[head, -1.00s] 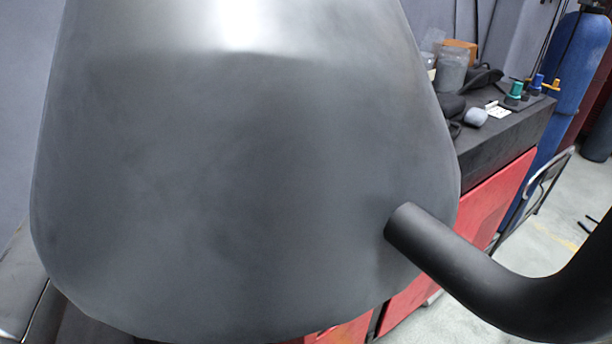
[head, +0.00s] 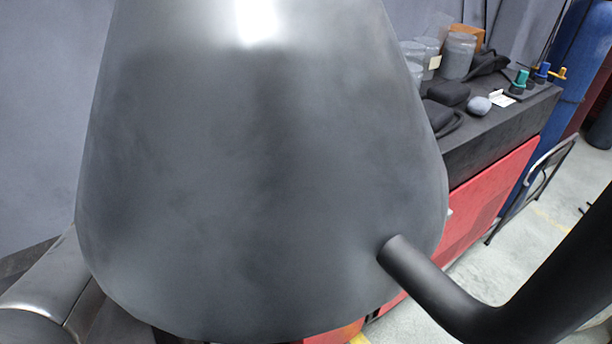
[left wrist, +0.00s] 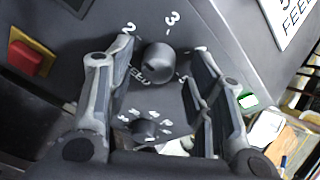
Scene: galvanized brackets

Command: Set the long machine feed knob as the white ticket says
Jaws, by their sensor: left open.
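In the left wrist view a dark round knob (left wrist: 158,62) sits on a grey panel, with white numerals such as 2 and 3 around it and the word FEED beside it. My left gripper (left wrist: 161,52) is open, with its fingers on either side of this knob; I see no clear contact. The knob's pointer setting is not clear. A white ticket (left wrist: 293,22) at the upper right reads FEED, with a character like a 5 above it, partly cut off. A second, smaller knob (left wrist: 145,128) with white marks lies lower between the fingers. My right gripper is not in view.
A red button on a yellow base (left wrist: 30,55) is at the panel's left. In the head view a large grey rounded body (head: 260,180) hides most of the scene. Behind it stands a red cabinet with a dark top (head: 490,140), bearing jars (head: 459,55) and a white card (head: 502,98).

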